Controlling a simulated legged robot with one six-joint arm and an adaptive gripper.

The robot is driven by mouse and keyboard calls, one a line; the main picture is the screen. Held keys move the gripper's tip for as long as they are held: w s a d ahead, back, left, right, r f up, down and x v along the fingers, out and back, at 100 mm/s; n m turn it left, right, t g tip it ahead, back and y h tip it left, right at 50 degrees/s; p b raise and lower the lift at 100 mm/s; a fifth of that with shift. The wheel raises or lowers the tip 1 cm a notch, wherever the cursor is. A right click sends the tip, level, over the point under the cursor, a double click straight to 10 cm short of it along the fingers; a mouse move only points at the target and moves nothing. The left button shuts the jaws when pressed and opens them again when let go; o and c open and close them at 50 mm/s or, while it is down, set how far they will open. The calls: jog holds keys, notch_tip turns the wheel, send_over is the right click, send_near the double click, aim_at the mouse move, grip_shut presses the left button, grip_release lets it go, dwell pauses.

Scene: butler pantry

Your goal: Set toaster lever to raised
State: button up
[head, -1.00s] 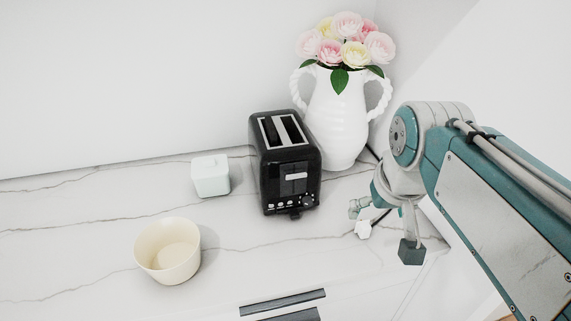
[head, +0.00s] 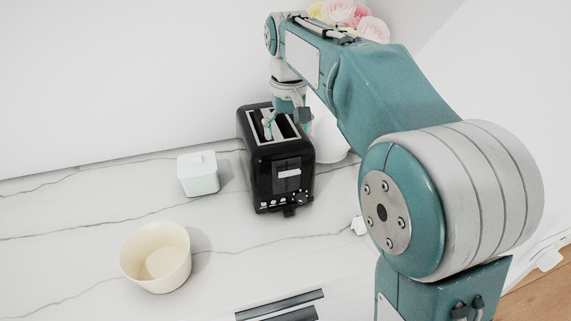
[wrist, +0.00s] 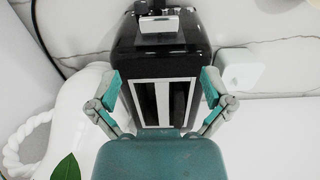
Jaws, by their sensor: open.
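The black toaster (head: 263,180) stands on the marble counter with its two top slots showing. A dark tab low on its front (head: 290,210) looks like the lever, in a low position; a pale plate (head: 289,173) is above it. My gripper (head: 286,120) is over the toaster's top, pointing down, partly hidden by my arm. In the wrist view my gripper (wrist: 162,92) is open, its fingers on either side of the slots, with nothing held. The toaster (wrist: 165,55) shows beneath it, front face toward the top. I cannot tell whether the fingers touch it.
A white vase (head: 329,143) of pink and yellow flowers stands close behind the toaster, mostly hidden by my arm. A pale lidded box (head: 198,175) is left of the toaster. A cream bowl (head: 155,257) is at front left. The counter before the toaster is clear.

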aim_at(288, 169)
notch_tip(288, 169, down, 9)
jog(key=shift+f, duration=0.2)
